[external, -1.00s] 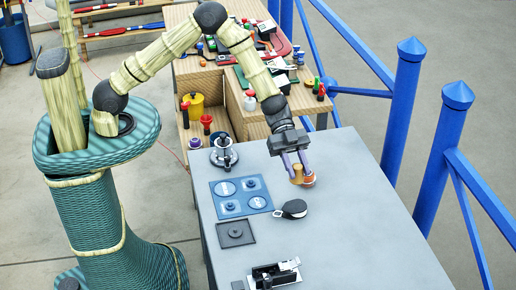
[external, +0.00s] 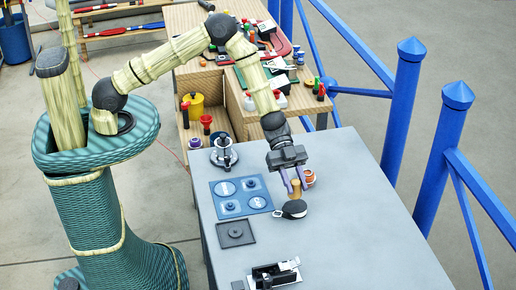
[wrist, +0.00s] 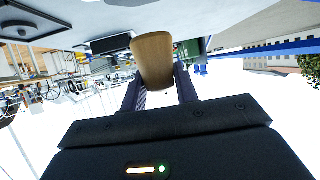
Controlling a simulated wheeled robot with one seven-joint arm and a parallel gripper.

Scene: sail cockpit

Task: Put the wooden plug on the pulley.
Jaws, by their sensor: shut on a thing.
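My gripper (external: 293,187) is shut on the wooden plug (external: 295,190), a tan, rounded piece pointing down from the fingers. The plug also shows large between the fingers in the wrist view (wrist: 153,58). The pulley (external: 292,210), a black teardrop-shaped block with a pale edge, lies on the grey table. In the external view the plug's lower end is just above the pulley's upper edge; I cannot tell whether they touch. I cannot make out the pulley clearly in the wrist view.
An orange and white spool-like item (external: 309,178) stands close to the right of my gripper. Left are a blue panel with discs (external: 241,196), a dark square tray (external: 236,245) and a metal winch (external: 224,154). A black fitting (external: 274,275) lies in front. The table's right side is clear.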

